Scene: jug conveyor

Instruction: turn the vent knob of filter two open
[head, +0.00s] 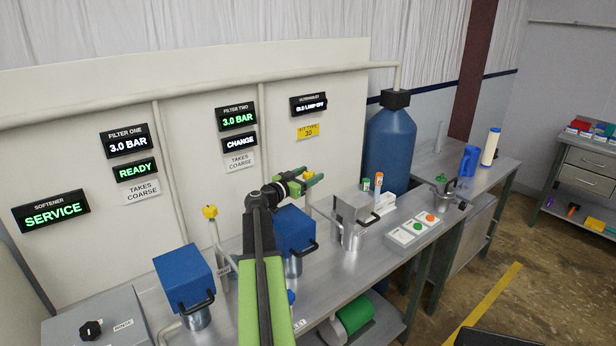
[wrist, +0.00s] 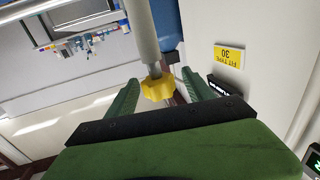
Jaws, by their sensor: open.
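My gripper (head: 311,177) is open in the head view, reaching in front of the wall panel, right of the filter two display (head: 237,118), which reads 3.0 BAR above CHANGE. A yellow knob (head: 308,173) is partly hidden at its fingers. In the wrist view the lobed yellow knob (wrist: 157,88) sits at the end of a grey pipe, between the two green fingers of my gripper (wrist: 160,92). I cannot tell whether the fingers touch it. Below my arm stands a blue-topped filter housing (head: 294,228) with a black handle, partly hidden.
Another yellow knob (head: 210,211) stands to the left, above a second blue-topped housing (head: 184,274). A grey-topped housing (head: 352,210), a button box (head: 414,230) and a large blue tank (head: 390,145) are to the right. The filter one display (head: 126,141) reads 3.0 BAR.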

